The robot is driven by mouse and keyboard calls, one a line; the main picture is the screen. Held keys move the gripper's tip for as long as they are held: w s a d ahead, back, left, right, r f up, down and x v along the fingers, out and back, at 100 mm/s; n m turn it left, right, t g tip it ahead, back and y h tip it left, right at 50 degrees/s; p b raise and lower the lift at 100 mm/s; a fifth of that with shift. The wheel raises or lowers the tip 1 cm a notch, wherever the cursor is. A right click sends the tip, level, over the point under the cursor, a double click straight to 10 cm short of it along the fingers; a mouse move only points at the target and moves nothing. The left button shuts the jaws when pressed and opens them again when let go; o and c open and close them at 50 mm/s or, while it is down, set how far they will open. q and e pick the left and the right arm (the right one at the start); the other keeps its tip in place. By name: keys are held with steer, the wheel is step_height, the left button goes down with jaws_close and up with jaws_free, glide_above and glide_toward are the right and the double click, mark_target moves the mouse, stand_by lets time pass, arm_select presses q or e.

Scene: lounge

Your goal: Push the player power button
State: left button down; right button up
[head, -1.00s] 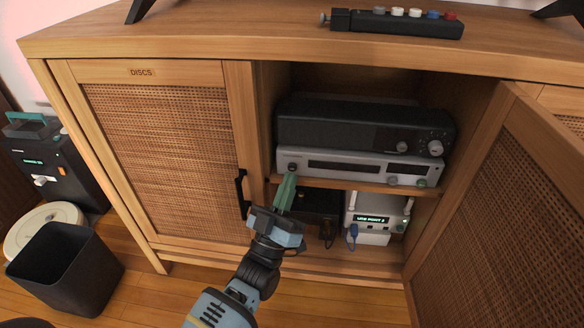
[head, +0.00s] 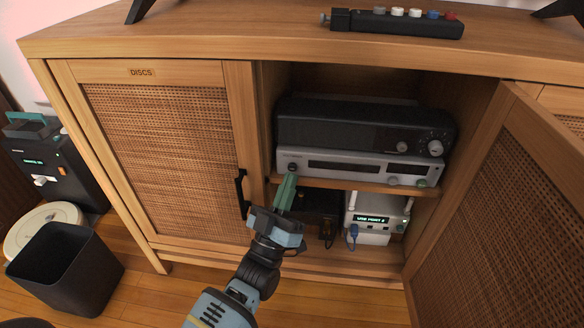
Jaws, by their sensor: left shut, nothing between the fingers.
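A silver player (head: 345,168) sits on the cabinet shelf under a black unit (head: 350,128) with knobs. The player has a dark round button (head: 292,167) at its left front and a grey knob and a green-tinted knob near its right end. My left gripper (head: 290,178) is shut and empty, its green fingertips at the player's left front, just below the dark button. I cannot tell whether the tips touch the button. My right gripper is not in view.
The open right door (head: 505,200) bounds the space on the right. The closed left door (head: 160,160) is marked DISCS. A white box (head: 372,218) and a dark box (head: 318,208) stand on the lower shelf. A remote-like device (head: 400,22) lies on top. A black bin (head: 65,270) stands at left.

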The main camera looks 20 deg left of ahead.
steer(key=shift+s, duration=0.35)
arm_select(q)
steer(key=shift+w, duration=0.2)
steer(key=shift+w+a, duration=0.1)
steer(key=shift+w, duration=0.15)
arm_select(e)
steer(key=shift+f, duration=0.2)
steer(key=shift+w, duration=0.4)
